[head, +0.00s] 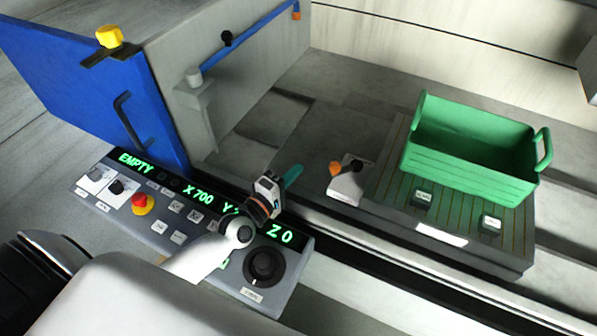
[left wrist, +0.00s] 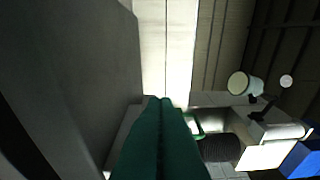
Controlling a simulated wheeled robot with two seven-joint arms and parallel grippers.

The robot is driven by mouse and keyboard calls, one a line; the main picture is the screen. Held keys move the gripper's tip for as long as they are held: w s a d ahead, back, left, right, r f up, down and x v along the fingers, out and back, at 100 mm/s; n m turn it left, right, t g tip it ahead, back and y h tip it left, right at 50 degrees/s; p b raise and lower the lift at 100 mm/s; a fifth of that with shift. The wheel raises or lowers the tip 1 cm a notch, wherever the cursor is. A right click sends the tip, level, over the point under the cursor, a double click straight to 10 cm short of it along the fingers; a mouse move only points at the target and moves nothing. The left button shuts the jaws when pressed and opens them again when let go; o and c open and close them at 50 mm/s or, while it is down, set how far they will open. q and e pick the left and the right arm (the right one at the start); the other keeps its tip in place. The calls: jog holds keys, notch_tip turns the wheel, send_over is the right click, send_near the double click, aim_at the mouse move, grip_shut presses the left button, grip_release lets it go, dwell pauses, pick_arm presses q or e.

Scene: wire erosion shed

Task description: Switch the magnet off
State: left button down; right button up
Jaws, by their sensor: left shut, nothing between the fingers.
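My left gripper (head: 290,178) reaches over the display end of the control panel (head: 205,205), its teal fingers shut and empty. The fingers also show shut in the left wrist view (left wrist: 160,105). They appear to point toward the ribbed plate (head: 385,185), which looks like the magnet, and seem apart from it. I cannot tell which control switches the magnet. My right gripper is out of view.
A green crate (head: 470,150) stands on the back of the plate. The panel carries a red stop button (head: 143,204) and a black dial (head: 264,265). A blue door (head: 95,90) and a grey wall (head: 235,70) rise behind. A dark gap runs before the plate.

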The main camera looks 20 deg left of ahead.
aim_at(347, 165)
pick_arm(q)
jog(key=x, duration=0.7)
jog(key=shift+w+r+p, duration=0.15)
jog(key=shift+w+p, duration=0.05)
jog(key=shift+p, duration=0.15)
jog(key=d+p, duration=0.1)
jog(key=s+d+p, duration=0.1)
jog(key=shift+s+d, duration=0.1)
jog(key=shift+d, duration=0.3)
jog(key=shift+s+d, duration=0.35)
jog(key=shift+d, duration=0.05)
jog(key=shift+w, duration=0.1)
